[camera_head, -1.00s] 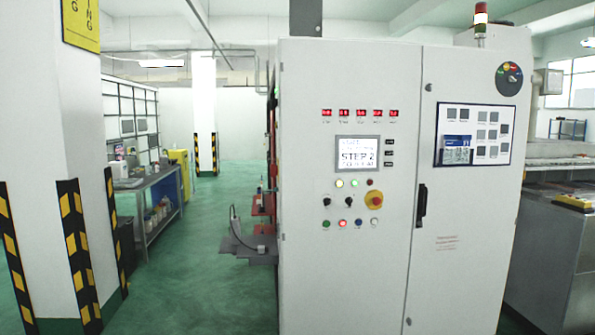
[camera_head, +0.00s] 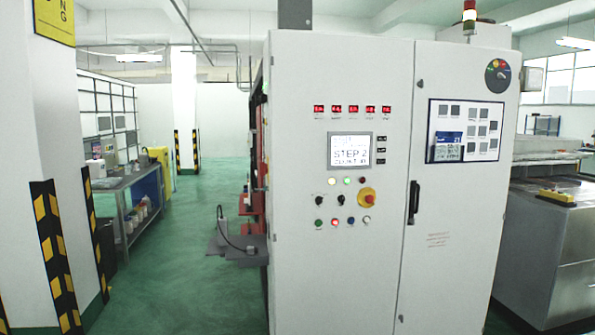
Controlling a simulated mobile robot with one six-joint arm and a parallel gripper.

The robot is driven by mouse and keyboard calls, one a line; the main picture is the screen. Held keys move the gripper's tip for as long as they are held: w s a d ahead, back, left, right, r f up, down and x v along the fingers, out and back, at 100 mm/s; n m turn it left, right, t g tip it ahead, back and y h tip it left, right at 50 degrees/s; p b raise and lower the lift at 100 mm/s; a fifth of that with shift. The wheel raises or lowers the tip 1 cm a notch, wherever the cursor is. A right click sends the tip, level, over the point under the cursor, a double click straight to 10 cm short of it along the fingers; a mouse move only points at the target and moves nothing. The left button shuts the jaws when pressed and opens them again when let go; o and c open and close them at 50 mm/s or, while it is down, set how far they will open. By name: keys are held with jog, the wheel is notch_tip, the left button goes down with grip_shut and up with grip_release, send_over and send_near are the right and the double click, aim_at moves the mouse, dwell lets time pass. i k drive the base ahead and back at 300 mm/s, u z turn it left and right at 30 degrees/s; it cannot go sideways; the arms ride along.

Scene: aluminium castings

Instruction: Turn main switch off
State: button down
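A tall light-grey control cabinet (camera_head: 300,250) stands in the middle of the head view. A yellow-and-red rotary switch (camera_head: 367,197) sits on its left door, right of two black selector knobs and below the display. A second round dark dial (camera_head: 498,75) with coloured marks is at the top of the right door. I cannot tell from labels which one is the main switch, and the setting of either is too small to read. The display (camera_head: 350,151) is lit and reads "STEP 2". My gripper is not in view.
A black door handle (camera_head: 413,202) is on the right door. A grey plate (camera_head: 236,244) juts out left of the cabinet. A metal bench (camera_head: 590,225) stands at the right. Green floor (camera_head: 195,270) is open at the left, up to a striped pillar (camera_head: 55,250).

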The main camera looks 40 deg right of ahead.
aim_at(263, 165)
jog(key=u, duration=0.65)
jog(key=k, duration=0.1)
jog(key=z, duration=1.3)
jog(key=i, duration=1)
jog(key=u, duration=0.55)
